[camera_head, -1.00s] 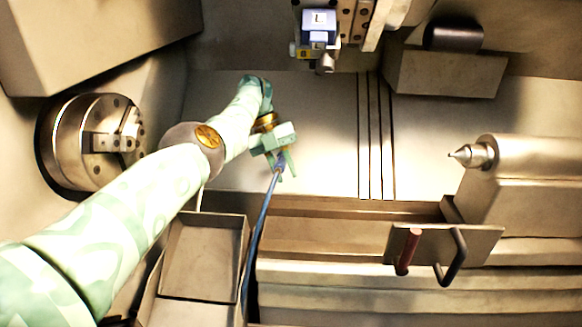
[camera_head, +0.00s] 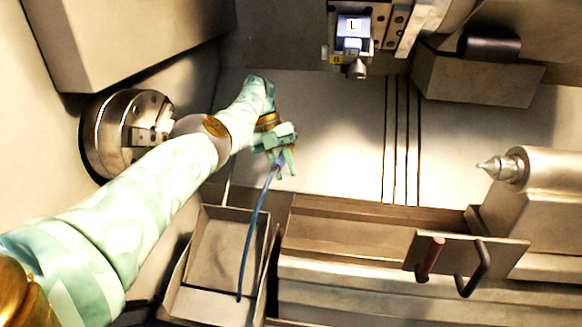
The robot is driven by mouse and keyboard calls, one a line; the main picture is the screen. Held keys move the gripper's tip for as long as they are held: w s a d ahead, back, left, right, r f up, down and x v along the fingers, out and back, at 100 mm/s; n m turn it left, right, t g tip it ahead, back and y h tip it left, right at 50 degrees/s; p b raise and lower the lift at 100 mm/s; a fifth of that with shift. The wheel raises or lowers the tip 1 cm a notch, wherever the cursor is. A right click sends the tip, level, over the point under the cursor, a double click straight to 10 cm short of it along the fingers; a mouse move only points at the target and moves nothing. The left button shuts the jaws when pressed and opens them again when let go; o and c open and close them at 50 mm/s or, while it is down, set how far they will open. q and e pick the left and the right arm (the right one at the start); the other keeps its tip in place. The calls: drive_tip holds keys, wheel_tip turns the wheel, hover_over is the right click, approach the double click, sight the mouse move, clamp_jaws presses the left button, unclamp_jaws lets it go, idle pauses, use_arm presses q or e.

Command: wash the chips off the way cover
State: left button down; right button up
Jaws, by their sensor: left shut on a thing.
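My left gripper (camera_head: 284,164) is shut on the end of a blue hose (camera_head: 257,215), in front of the pale way cover (camera_head: 335,140). The grip hides most of the hose's end piece. The hose hangs down from the gripper towards the tray at lower left. The way cover is a bright, smooth metal sheet with several dark parallel lines right of its middle. I cannot make out chips or water on it. My right gripper is not in view.
A round chuck (camera_head: 105,135) is behind my arm at left. A tool turret (camera_head: 352,45) hangs at the top. A pointed tailstock centre (camera_head: 495,167) stands at right. A tray (camera_head: 213,245) and a plate with red and black handles (camera_head: 505,257) are in front.

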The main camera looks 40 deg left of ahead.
use_arm(q)
drive_tip(key=shift+s+a, duration=0.4)
drive_tip(key=shift+a, duration=0.35)
drive_tip(key=shift+s+a, duration=0.35)
drive_tip(key=shift+a, duration=0.35)
drive_tip(key=c, duration=1.9)
unclamp_jaws()
drive_tip(key=w+d, duration=0.1)
drive_tip(key=d, duration=0.1)
drive_tip(key=w+d, duration=0.1)
drive_tip(key=d, duration=0.1)
drive_tip(key=w+d+b, duration=0.1)
drive_tip(key=d, duration=0.1)
drive_tip(key=shift+w+d, duration=0.15)
drive_tip(key=shift+d, duration=0.15)
drive_tip(key=shift+a, duration=0.1)
